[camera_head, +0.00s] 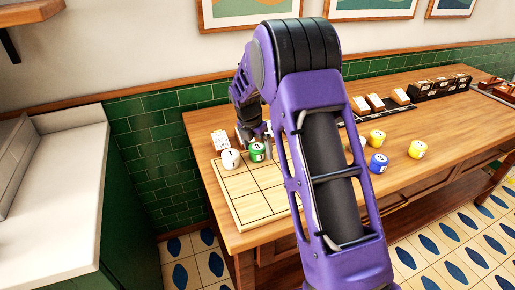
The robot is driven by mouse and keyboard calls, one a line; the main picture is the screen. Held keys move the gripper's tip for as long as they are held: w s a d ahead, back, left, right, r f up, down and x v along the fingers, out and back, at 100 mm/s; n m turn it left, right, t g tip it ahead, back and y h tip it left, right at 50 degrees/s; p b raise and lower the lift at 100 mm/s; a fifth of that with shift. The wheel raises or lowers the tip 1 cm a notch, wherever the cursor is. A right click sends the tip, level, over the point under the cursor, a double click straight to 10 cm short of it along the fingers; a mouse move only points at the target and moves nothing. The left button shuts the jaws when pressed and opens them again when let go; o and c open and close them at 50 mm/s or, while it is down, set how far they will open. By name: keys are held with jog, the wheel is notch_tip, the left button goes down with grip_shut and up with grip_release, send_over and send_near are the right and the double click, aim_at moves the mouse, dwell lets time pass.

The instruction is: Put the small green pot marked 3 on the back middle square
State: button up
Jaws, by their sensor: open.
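The small green pot marked 3 (257,152) stands upright on the wooden grid board (242,210), on what looks like the back middle square. A white pot marked 1 (231,159) stands to its left on the back left square. My gripper (256,138) is open, just behind and above the green pot. I cannot tell whether a finger touches it. My arm hides the right part of the board.
A small white sign (221,140) stands behind the board. Trays of cards (430,88) line the back. The board's front squares in view are empty.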

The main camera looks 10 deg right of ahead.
jog(key=v, duration=1.2)
jog(key=shift+r+p, duration=0.15)
jog(key=shift+p, duration=0.2)
jog(key=shift+a, duration=0.1)
